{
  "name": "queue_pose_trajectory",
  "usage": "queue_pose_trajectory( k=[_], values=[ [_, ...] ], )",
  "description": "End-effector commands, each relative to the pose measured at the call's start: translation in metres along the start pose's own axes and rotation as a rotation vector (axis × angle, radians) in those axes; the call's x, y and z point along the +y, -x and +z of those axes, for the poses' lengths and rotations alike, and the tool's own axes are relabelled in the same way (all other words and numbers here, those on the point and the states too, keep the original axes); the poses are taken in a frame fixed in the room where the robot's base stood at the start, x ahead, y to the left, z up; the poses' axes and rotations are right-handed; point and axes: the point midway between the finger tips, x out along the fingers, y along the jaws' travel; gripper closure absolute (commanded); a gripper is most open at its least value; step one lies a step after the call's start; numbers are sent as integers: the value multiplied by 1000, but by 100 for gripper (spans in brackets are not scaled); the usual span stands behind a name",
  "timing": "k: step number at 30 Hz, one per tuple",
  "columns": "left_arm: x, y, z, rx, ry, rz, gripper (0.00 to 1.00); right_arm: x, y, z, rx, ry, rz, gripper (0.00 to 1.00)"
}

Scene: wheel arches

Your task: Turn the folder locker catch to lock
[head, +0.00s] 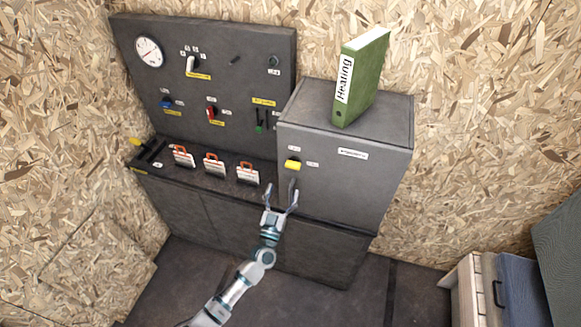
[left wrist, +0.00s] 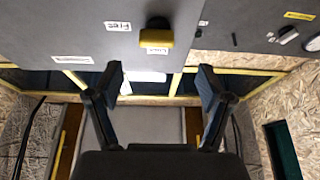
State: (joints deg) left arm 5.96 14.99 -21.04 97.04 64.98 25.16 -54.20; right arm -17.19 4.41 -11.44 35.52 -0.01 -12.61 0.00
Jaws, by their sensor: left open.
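The folder locker (head: 345,180) is a dark grey box with a shut front door. Its yellow catch (head: 292,164) sits at the door's upper left, the bar looking roughly level. The catch also shows in the left wrist view (left wrist: 157,38), which looks upside down. There a "Free" label (left wrist: 118,26) is beside it and a label that seems to read "Lock" (left wrist: 157,51) is at its edge, partly hidden. My left gripper (head: 280,189) is open and empty, just below the catch and apart from it. My right gripper is not in view.
Several red-handled tags (head: 214,165) stand on the ledge. A wooden cabinet (head: 464,290) is at the lower right.

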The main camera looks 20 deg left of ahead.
Motion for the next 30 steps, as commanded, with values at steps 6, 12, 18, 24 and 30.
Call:
queue_pose_trajectory(
  k=[6, 12, 18, 24, 30],
  values=[
    [1, -51, -1, 3, -1, 0, 21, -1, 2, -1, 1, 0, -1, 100],
    [-1, -79, 0, 1, 0, -1, 21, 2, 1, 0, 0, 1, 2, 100],
    [-1, -88, 0, 0, 1, -1, 21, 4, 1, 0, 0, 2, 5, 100],
    [0, -88, 0, 0, 1, 0, 21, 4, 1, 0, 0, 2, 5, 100],
    [0, -88, 0, 0, 1, 0, 66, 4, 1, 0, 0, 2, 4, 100]
  ],
)
